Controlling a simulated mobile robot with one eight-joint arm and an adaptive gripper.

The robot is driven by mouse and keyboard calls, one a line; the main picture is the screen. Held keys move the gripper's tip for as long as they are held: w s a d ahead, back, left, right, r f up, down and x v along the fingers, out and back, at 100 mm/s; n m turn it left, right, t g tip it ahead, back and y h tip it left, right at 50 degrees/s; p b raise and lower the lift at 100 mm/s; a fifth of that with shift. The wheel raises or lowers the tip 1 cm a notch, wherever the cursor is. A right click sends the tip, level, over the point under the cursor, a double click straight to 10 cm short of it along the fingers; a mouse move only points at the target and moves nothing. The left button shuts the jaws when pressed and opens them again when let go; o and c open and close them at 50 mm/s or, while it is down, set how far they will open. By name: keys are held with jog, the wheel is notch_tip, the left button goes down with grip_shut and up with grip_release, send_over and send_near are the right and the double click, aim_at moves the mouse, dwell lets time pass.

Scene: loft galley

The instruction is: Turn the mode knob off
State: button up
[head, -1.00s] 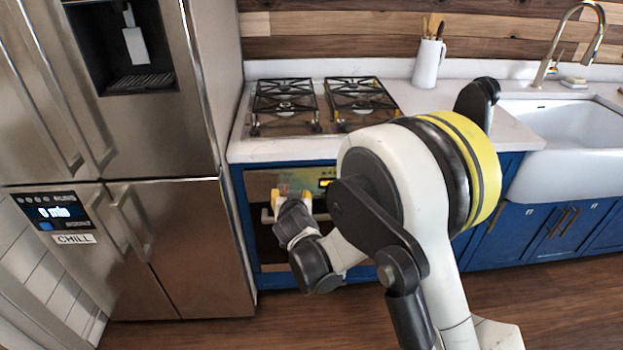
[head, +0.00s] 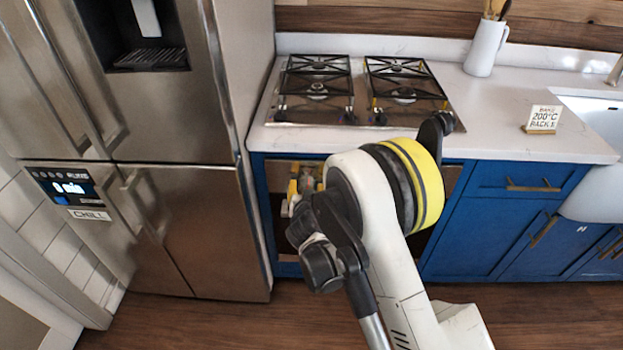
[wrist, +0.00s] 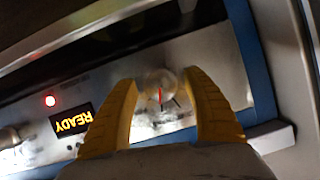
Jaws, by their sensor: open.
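A round, pale knob (wrist: 153,80) with a red mark shows on the steel oven panel (wrist: 30,88) in the wrist view. My gripper (wrist: 163,90) is open, with its yellow fingers on either side of the knob. I cannot tell whether they touch it. Which knob is the mode knob is not readable. A second knob (wrist: 8,138) is at the panel's left edge in the picture. In the head view my gripper (head: 303,188) is at the oven front under the cooktop, and my arm hides most of the panel.
A lit READY display (wrist: 72,122) and a red lamp (wrist: 50,100) are on the panel. The fridge (head: 200,220) stands close on the left. The gas cooktop (head: 360,90) is above. A 200°C sign (head: 543,119) stands on the counter.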

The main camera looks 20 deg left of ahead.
jog(key=shift+w+a+f, duration=0.1)
jog(key=shift+w, duration=0.1)
jog(key=shift+s, duration=0.1)
jog(key=c, duration=1.2)
